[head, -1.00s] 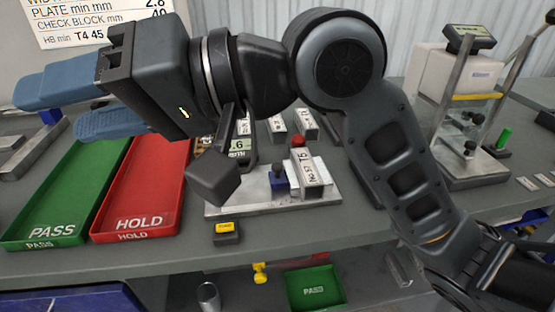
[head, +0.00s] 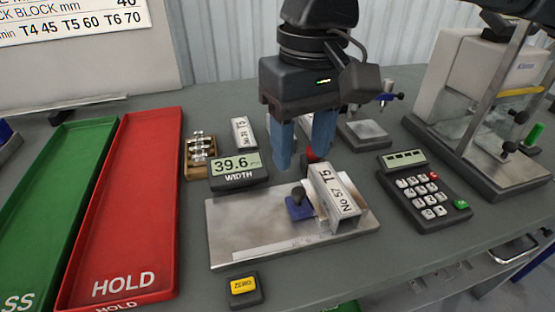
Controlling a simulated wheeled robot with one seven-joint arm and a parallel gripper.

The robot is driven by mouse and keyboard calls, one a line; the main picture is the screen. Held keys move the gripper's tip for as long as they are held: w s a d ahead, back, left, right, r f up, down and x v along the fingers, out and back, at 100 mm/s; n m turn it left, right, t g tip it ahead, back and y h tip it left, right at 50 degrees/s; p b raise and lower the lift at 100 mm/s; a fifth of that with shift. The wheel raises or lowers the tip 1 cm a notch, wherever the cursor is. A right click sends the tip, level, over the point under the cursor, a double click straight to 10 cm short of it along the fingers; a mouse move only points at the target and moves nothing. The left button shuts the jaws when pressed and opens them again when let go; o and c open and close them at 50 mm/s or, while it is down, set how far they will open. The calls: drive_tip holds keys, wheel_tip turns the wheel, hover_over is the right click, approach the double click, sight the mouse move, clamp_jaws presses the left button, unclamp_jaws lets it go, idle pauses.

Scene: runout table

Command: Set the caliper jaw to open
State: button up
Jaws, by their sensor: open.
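The caliper fixture is a bare metal plate (head: 235,225) on the bench. On it a small blue jaw (head: 299,209) with a black knob (head: 299,192) sits beside a grey metal block marked "No 57 T5" (head: 336,197). The jaw appears close to or against the block's left side; I cannot tell if they touch. The display behind the plate (head: 237,167) reads 39.6 over "WIDTH". My gripper (head: 302,160) points down, open, with its blue fingers apart above the plate's back edge, behind the jaw. A red knob (head: 312,156) shows between the fingers, partly hidden.
A red HOLD tray (head: 130,205) and a green tray (head: 55,190) lie left. A yellow-buttoned box (head: 244,289) sits in front of the plate. A keypad (head: 424,191) and a glass-sided instrument (head: 490,110) stand right. Another labelled block (head: 243,133) lies behind the display.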

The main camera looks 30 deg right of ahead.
sight(299, 191)
drive_tip(key=shift+w+d, duration=0.2)
drive_tip(key=shift+d, duration=0.1)
drive_tip(key=shift+f, duration=0.35)
drive_tip(key=shift+f+b, duration=0.35)
drive_tip(key=shift+f, duration=3.15)
clamp_jaws()
